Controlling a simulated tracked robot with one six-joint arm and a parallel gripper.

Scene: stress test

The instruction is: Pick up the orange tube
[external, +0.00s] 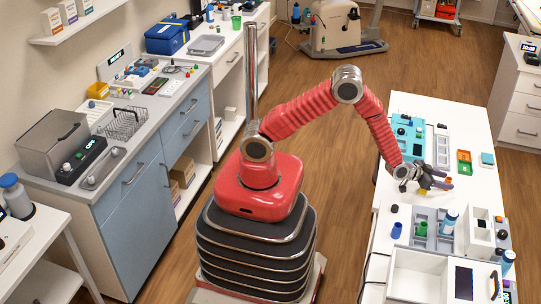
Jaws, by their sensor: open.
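My gripper (432,182) is open at the end of my red arm, low over the white table (402,107) on the right. A small orange thing (448,180) shows at its fingertips. It may be the orange tube, but it is too small to tell. A yellow bit (423,191) shows just below the fingers. I cannot tell whether the fingers touch either one.
In front are a blue cup (397,230), a green cup (421,229), a blue-capped bottle (449,222) and a white box (408,262).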

